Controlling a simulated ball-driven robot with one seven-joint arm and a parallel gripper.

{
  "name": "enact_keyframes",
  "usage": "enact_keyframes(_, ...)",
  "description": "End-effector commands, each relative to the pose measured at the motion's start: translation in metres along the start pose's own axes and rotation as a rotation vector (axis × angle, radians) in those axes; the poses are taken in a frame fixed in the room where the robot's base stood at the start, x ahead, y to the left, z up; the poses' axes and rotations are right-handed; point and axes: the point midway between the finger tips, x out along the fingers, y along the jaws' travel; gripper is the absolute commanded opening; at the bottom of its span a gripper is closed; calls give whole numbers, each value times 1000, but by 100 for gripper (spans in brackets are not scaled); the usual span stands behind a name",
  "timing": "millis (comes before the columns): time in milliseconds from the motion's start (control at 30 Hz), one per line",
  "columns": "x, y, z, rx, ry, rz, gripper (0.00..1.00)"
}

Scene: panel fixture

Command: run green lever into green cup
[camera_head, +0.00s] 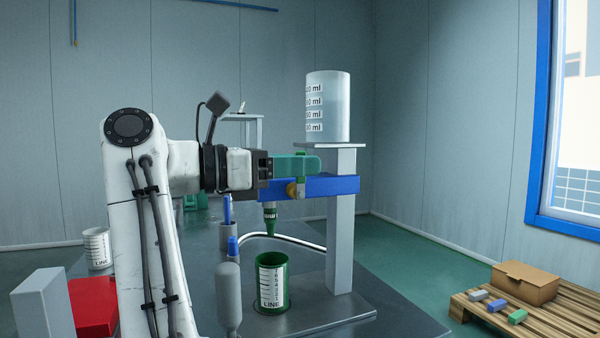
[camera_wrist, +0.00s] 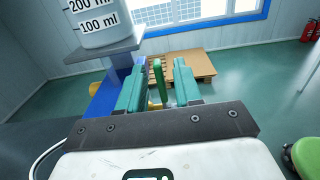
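The green lever (camera_wrist: 161,82) stands between the two teal fingers of my gripper (camera_wrist: 158,72) in the wrist view, with a gap on each side. In the head view my gripper (camera_head: 312,164) is at the blue beam, and its fingers hide most of the lever. The green nozzle (camera_head: 270,216) hangs under the beam's left end. The green cup (camera_head: 272,284) stands upright below the nozzle, with a white scale and a "LINE" mark. No stream shows between nozzle and cup. I cannot tell the cup's level.
A tank (camera_head: 328,108) with ml marks stands on a grey post (camera_head: 340,235), beside the blue beam (camera_head: 332,186). A white-labelled cup (camera_head: 97,248) and a red block (camera_head: 92,305) are at left. A pallet (camera_head: 545,318) with a carton (camera_head: 526,282) is at right.

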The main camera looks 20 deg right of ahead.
Motion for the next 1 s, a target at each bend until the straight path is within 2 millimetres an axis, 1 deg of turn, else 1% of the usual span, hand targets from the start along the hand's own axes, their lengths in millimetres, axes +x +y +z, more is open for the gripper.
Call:
enact_keyframes(100,6,0,0,-1,-1,0,34)
enact_keyframes(400,7,0,0,-1,-1,1,33)
enact_keyframes(733,7,0,0,-1,-1,0,2)
enact_keyframes(767,7,0,0,-1,-1,0,0)
enact_keyframes(1000,7,0,0,-1,0,0,0)
